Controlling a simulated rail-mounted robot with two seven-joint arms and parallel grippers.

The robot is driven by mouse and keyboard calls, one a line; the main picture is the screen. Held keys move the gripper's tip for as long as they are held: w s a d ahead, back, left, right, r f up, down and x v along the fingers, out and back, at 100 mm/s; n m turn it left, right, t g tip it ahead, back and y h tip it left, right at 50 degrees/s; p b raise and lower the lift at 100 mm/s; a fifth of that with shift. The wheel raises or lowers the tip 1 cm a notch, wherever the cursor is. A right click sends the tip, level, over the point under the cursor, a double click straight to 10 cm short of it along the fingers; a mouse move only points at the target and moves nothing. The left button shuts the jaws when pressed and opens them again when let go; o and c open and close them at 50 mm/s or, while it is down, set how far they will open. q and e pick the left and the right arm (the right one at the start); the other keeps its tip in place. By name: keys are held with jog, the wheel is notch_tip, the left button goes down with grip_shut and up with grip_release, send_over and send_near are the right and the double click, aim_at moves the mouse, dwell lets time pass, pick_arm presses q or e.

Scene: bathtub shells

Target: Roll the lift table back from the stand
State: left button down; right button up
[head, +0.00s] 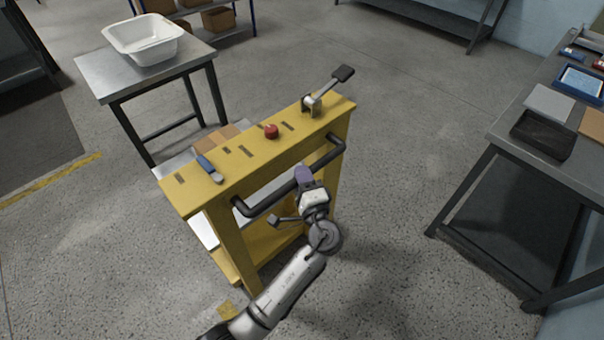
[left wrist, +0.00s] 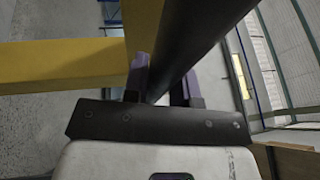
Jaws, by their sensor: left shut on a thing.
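The yellow lift table (head: 245,153) stands in the middle of the head view, with a black push handle (head: 268,199) along its near side. My left gripper (head: 303,178) is shut on the handle, near its middle. In the left wrist view the dark bar (left wrist: 200,35) runs between the purple fingers (left wrist: 163,82). The stand (head: 108,76), a grey-topped table with dark legs, is behind and left of the lift table. A white tub shell (head: 146,38) sits on it. Whether the lift table touches the stand is hidden. My right gripper is out of view.
The lift table's top carries a red knob (head: 271,131), a black-ended lever (head: 328,89) and a blue-handled tool (head: 207,167). A workbench (head: 505,135) with trays stands at the right. Bare floor (head: 400,180) lies between it and the lift table. A shelf with boxes is at the back.

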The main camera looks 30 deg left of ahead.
pick_arm(q)
jog(key=c, duration=1.3)
grip_release()
jog(key=shift+c, duration=0.2)
jog(key=o, duration=0.4)
jog(key=shift+w+a, duration=0.15)
jog(key=shift+s+d, duration=0.25)
jog(key=shift+d, duration=0.05)
jog(key=p+v, duration=0.1)
jog(key=v, duration=1.2)
jog(key=shift+s, duration=0.1)
